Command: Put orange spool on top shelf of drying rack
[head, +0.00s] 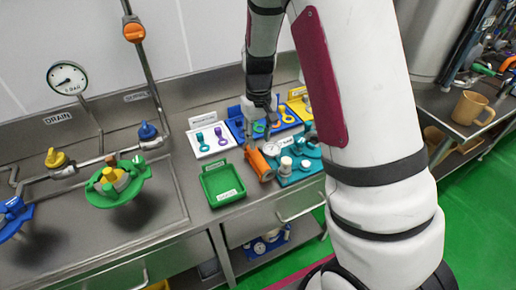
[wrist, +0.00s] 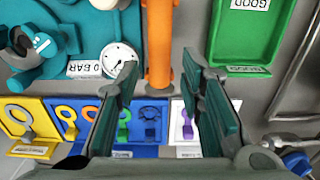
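The orange spool (head: 260,164) lies on the steel counter between the green tray and the teal tray in the head view. It also shows in the wrist view (wrist: 160,45) as an upright orange bar, in line with the gap between my fingers. My gripper (head: 259,136) is over the counter just behind the spool. In the wrist view my gripper (wrist: 160,70) is open, with both fingers apart and nothing visibly held. I cannot tell the exact height above the spool. No rack is clearly identifiable; a steel shelf unit (head: 455,125) stands at the right, partly hidden by my arm.
The green tray (head: 207,203) is empty. The teal tray (head: 284,181) holds fittings and a gauge beside the spool. White, blue and yellow trays with rings stand behind. A tan mug (head: 471,107) stands on the right shelf.

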